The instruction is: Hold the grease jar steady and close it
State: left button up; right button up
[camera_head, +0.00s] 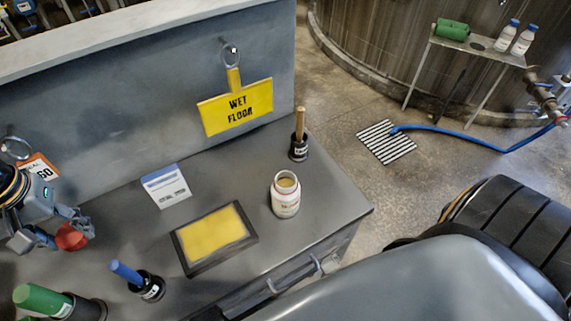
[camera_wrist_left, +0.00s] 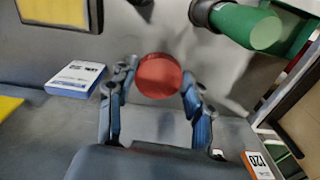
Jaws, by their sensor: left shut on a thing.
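The grease jar (camera_head: 285,198) is a white jar with a reddish label. It stands upright and open on the grey bench, with yellowish grease showing in its mouth. My left gripper (camera_head: 66,238) is at the far left of the head view, well away from the jar. It is shut on a round red lid (camera_head: 72,237), which also shows between the fingers in the left wrist view (camera_wrist_left: 158,76). Nothing is holding the jar. My right gripper is not in view.
A yellow pad in a dark frame (camera_head: 214,238) lies left of the jar. A wooden-handled tool in a black holder (camera_head: 299,148) stands behind it. A blue-handled one (camera_head: 150,286), a green one (camera_head: 42,300) and a blue-white box (camera_head: 166,186) are on the bench. A yellow sign (camera_head: 236,106) hangs behind.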

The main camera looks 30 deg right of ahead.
aim_at(286, 195)
jog(key=j+z, duration=0.2)
jog(key=z, duration=0.2)
jog(key=k+j+z, duration=0.1)
jog(key=z, duration=0.35)
jog(key=j+z, duration=0.2)
jog(key=z, duration=0.2)
jog(key=k+l, duration=0.05)
